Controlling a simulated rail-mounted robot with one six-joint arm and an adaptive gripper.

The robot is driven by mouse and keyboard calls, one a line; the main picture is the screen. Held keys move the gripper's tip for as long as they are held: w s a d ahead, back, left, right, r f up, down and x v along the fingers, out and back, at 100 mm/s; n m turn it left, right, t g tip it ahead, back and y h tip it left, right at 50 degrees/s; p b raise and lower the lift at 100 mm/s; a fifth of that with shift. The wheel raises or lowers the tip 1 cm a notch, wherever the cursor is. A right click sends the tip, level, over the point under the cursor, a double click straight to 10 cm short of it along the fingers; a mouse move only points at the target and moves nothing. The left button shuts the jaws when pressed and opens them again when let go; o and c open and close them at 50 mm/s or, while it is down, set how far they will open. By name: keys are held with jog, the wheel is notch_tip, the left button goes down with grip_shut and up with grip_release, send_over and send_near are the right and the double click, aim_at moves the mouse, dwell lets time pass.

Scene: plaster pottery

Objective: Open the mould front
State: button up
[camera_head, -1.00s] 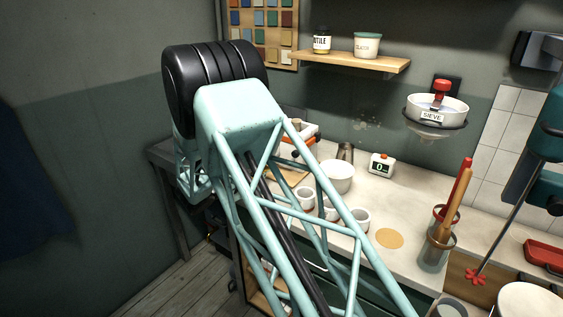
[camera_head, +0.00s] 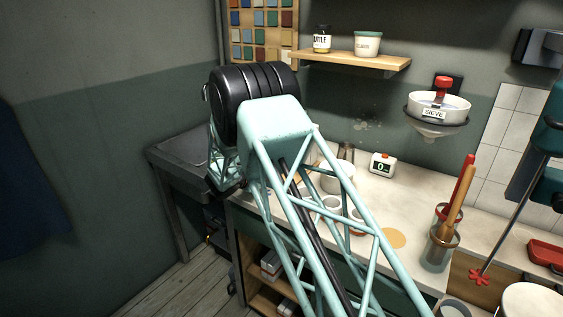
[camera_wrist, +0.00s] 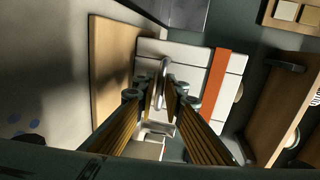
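In the wrist view, a white block-shaped mould (camera_wrist: 195,57) with seams and an orange band (camera_wrist: 216,80) sits beside a wooden board (camera_wrist: 108,60). A shiny metal loop handle (camera_wrist: 164,70) stands at its near side. My gripper (camera_wrist: 163,98) has its two ribbed fingers on either side of the loop's lower part. A gap shows between the fingers, so it looks open; contact with the loop cannot be made out. In the head view my arm hides the mould and the gripper.
The counter (camera_head: 400,205) holds a white bowl (camera_head: 338,178), several cups (camera_head: 330,205), a timer (camera_head: 382,163) and a tool jar (camera_head: 440,248). A shelf (camera_head: 350,62) and a sieve (camera_head: 437,107) are on the wall.

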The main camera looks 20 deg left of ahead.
jog(key=shift+w, duration=0.15)
jog(key=shift+c, duration=0.6)
grip_shut()
jog(key=p+v, duration=0.1)
jog(key=v, duration=0.2)
jog(key=f+p+v, duration=0.1)
jog(key=p+v, duration=0.1)
jog(key=v, duration=0.1)
jog(key=shift+s, duration=0.3)
jog(key=shift+s+a+f, duration=0.15)
jog(key=shift+s+a, duration=0.05)
jog(key=shift+s, duration=0.45)
jog(key=shift+o, duration=0.6)
grip_release()
